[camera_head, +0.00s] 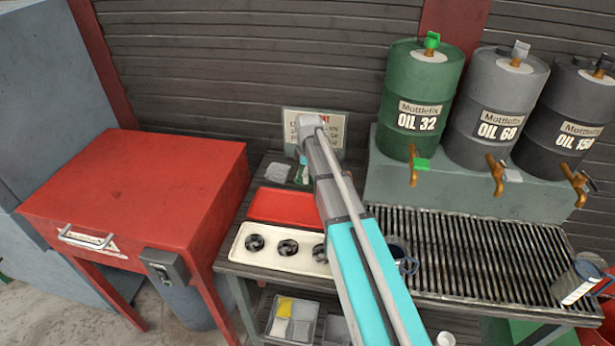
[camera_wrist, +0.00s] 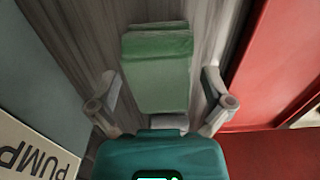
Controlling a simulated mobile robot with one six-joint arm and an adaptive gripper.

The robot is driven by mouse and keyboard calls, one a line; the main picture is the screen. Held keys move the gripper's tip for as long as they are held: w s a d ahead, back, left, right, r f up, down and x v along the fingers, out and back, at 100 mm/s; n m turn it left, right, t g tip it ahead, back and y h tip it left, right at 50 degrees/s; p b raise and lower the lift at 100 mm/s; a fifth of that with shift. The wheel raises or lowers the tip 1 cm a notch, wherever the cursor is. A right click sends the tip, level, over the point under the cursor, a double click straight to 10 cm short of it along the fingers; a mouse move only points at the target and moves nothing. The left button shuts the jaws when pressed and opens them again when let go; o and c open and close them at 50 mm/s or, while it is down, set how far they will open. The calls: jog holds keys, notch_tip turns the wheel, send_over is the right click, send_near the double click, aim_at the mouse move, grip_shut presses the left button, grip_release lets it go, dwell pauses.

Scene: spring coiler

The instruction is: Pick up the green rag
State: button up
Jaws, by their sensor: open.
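The green rag (camera_wrist: 157,68) is a folded, pale green block on grey wooden boards, in the upper middle of the wrist view. In the head view a small part of the green rag (camera_head: 303,172) shows beside my arm, at the back of the bench. My gripper (camera_wrist: 160,100) is open and empty in the wrist view. Its two fingers stand apart on the left and right of the rag's near end. I cannot tell how far above the boards they are. In the head view my arm hides most of the rag and the fingers.
The red tray (camera_head: 282,206) lies close beside the rag, with a white tray (camera_head: 268,257) in front. A grey rag (camera_head: 278,172) lies left of the green one. A sign (camera_head: 335,128) stands behind. Oil drums (camera_head: 424,95) and a grate (camera_head: 480,250) are at right.

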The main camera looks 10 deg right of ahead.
jog(key=c, duration=1)
jog(key=shift+o, duration=0.2)
jog(key=shift+r, duration=0.1)
notch_tip(320, 180, up, 3)
jog(key=p, duration=0.2)
jog(key=shift+f+p, duration=0.2)
jog(key=shift+p, duration=0.15)
jog(key=s+r+p, duration=1)
jog(key=s, duration=0.4)
jog(key=shift+a+r, duration=0.1)
